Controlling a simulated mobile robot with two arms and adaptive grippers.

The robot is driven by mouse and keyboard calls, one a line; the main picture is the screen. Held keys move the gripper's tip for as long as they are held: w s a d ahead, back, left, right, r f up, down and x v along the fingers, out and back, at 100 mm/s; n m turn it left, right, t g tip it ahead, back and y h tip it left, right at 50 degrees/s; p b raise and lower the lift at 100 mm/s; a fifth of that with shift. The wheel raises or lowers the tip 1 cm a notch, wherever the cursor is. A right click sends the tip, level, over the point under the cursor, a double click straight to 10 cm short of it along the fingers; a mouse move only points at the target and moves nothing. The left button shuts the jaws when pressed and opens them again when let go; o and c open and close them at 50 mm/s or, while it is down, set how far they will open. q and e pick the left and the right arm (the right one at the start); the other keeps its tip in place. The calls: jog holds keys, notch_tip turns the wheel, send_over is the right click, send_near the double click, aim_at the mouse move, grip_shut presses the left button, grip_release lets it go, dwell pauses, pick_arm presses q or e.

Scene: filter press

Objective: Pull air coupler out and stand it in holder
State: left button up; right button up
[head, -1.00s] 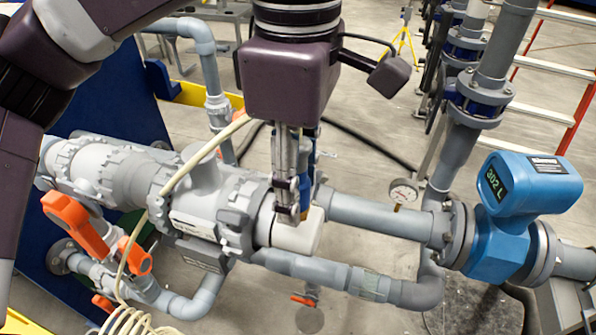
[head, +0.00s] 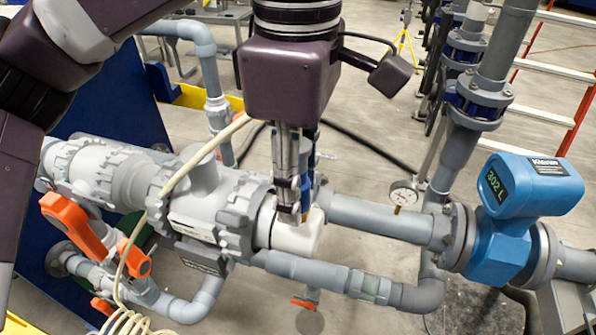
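My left gripper (head: 292,212) points straight down over the white end section (head: 297,237) of the thick grey pipe assembly. A small blue and brass-coloured piece (head: 305,182), possibly the air coupler, shows at its fingers and is mostly hidden by them. I cannot tell whether the fingers are closed on it. A cream hose (head: 190,165) rises from a coil (head: 135,322) at the bottom left, crosses the pipe assembly and goes out of sight behind the gripper body. I cannot make out a holder. My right gripper is not in view.
Orange valve handles (head: 75,225) stick out at the left. A blue flow meter (head: 515,210) reading 302 L stands at the right, with a round gauge (head: 403,194) left of it. Grey pipes run beneath the gripper. Open floor lies behind.

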pick_arm(q)
grip_shut()
jog(key=shift+r, duration=0.2)
jog(key=shift+r+p, duration=0.65)
jog(key=shift+r, duration=0.2)
jog(key=shift+r+p, duration=1.3)
jog(key=shift+r, duration=0.65)
